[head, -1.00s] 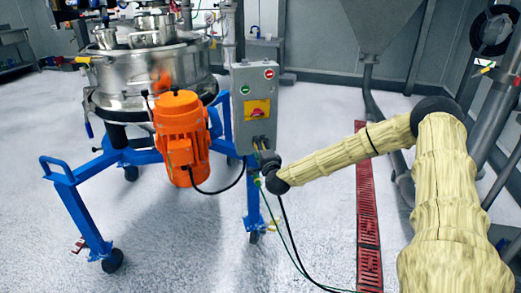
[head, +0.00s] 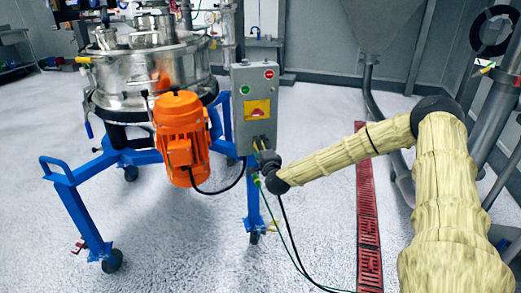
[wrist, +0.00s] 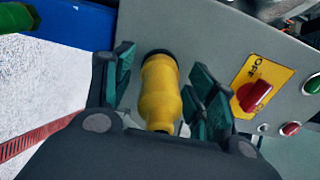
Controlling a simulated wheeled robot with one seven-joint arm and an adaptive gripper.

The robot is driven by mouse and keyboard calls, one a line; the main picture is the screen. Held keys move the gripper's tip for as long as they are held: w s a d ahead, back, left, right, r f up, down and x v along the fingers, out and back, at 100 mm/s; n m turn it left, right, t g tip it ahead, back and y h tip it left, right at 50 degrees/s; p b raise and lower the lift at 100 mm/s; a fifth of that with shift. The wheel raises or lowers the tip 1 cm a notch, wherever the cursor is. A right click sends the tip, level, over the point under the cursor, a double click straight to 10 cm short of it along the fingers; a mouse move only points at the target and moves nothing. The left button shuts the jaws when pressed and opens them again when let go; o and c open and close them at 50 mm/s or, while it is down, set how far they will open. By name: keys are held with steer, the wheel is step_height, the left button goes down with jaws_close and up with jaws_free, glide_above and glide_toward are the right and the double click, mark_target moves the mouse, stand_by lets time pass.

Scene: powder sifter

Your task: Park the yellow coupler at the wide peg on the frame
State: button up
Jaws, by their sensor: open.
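The yellow coupler (wrist: 160,95) shows in the wrist view with its dark far end against the underside area of the grey control box (wrist: 215,40). My gripper (wrist: 162,72) is open, with one green finger on each side of the coupler. A gap shows on the left; on the right the finger is close, and I cannot tell whether it touches. In the head view my gripper (head: 264,160) is at the bottom of the control box (head: 254,105), and the coupler is hard to make out there. I cannot make out the wide peg on the blue frame (head: 85,205).
An orange motor (head: 181,138) hangs on the sifter (head: 150,75), left of the box. Dark and green cables (head: 283,215) hang below my gripper to the floor. A red floor grate (head: 368,220) lies to the right. Open floor (head: 190,250) lies in front of the frame.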

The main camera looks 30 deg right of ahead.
steer(key=shift+c, duration=0.5)
jaws_close()
steer(key=shift+s, duration=0.2)
steer(key=shift+p+v, duration=0.65)
steer(key=shift+v, duration=2)
steer(key=shift+s+a, duration=0.15)
